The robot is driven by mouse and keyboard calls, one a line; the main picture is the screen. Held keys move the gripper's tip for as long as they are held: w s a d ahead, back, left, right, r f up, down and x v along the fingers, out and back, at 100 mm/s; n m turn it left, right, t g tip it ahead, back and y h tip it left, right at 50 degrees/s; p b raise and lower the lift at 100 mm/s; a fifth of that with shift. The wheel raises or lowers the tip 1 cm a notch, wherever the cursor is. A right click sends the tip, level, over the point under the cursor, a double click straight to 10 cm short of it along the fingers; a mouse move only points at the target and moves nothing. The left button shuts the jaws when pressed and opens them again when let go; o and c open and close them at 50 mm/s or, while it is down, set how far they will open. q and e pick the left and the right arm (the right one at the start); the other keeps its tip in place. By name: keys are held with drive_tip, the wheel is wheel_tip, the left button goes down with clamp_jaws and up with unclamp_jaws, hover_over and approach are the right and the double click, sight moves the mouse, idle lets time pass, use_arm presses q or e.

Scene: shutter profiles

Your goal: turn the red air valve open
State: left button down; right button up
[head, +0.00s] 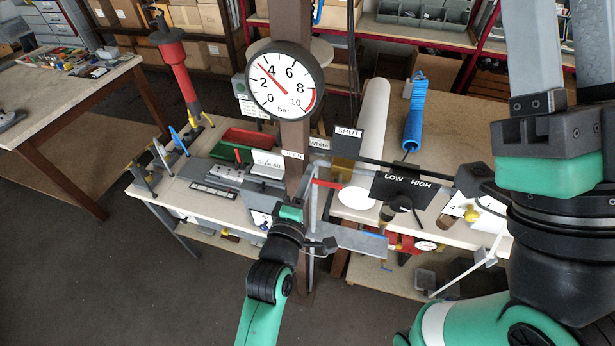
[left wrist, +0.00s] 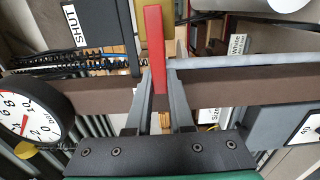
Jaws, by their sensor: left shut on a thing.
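The red valve lever (head: 328,184) shows as a short red bar beside the brown post, below the dark SHUT sign (head: 348,133) and the OPEN sign (head: 292,155). In the left wrist view the red lever (left wrist: 154,38) stands upright in the picture, with its lower end between the two grey fingers. My left gripper (left wrist: 158,80) is shut on it; in the head view the gripper (head: 313,186) reaches up from below. The valve body behind the lever is mostly hidden. The right arm fills the right side, but I cannot make out its fingers.
A LOW HIGH plate (head: 406,187) stands to the right of the lever. Workbenches with a white roll (head: 367,140) and a blue coiled hose (head: 415,115) lie behind.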

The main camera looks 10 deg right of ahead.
use_arm(q)
drive_tip(key=c, duration=0.8)
unclamp_jaws()
drive_tip(key=p+v, duration=0.2)
drive_tip(key=v, duration=0.9)
drive_tip(key=shift+s+a, duration=0.15)
drive_tip(key=shift+s, duration=0.15)
